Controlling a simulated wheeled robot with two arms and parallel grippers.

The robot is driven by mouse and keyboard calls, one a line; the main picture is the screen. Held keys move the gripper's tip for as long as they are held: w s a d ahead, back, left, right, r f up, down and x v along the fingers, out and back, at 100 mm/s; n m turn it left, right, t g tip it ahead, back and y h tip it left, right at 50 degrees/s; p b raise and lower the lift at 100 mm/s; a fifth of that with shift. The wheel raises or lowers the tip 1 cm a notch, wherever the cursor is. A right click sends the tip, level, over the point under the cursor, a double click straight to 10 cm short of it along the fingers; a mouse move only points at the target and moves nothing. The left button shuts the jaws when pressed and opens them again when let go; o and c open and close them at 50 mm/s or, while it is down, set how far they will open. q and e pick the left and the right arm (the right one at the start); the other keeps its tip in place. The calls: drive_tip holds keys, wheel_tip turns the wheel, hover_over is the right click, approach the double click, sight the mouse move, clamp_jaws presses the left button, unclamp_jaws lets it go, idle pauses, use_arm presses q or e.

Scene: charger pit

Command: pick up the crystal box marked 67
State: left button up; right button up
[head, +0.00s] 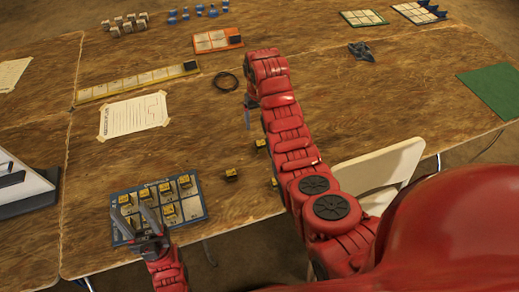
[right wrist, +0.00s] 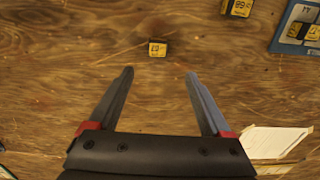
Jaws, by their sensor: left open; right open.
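A small black-and-yellow box (right wrist: 157,48) lies on the wooden table in the right wrist view, just beyond and between my right fingertips. Its small label seems to read 67, but it is blurred. In the head view this looks like the box (head: 260,143) near my right arm. My right gripper (right wrist: 159,74) is open, empty and apart from it; in the head view the gripper (head: 247,116) points down above the table. My left gripper (head: 148,222) is open over the blue tray's front edge, with no box seen between its fingers.
Other similar boxes lie loose at the middle (head: 231,174) and beside my right arm (head: 274,182). A blue tray (head: 205,212) holds several more. A paper sheet (head: 133,115), a black cable ring (head: 226,82) and a white chair (head: 385,165) are around.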

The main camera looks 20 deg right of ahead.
drive_tip(key=p, duration=0.3)
hover_over(261, 142)
drive_tip(key=f, duration=0.5)
drive_tip(key=shift+w+a+f, duration=0.15)
drive_tip(key=shift+a+f, duration=0.05)
drive_tip(key=shift+f, duration=1.05)
drive_tip(key=shift+d+f+p, duration=0.1)
drive_tip(key=shift+f+p, duration=0.45)
drive_tip(key=shift+p, duration=0.15)
drive_tip(key=shift+s+f, duration=0.3)
drive_tip(key=shift+f, duration=0.45)
wheel_tip(261, 142, down, 2)
drive_tip(key=shift+f+b, duration=0.1)
drive_tip(key=shift+b, duration=0.5)
drive_tip(key=shift+w+f, duration=0.1)
drive_tip(key=shift+f, duration=0.05)
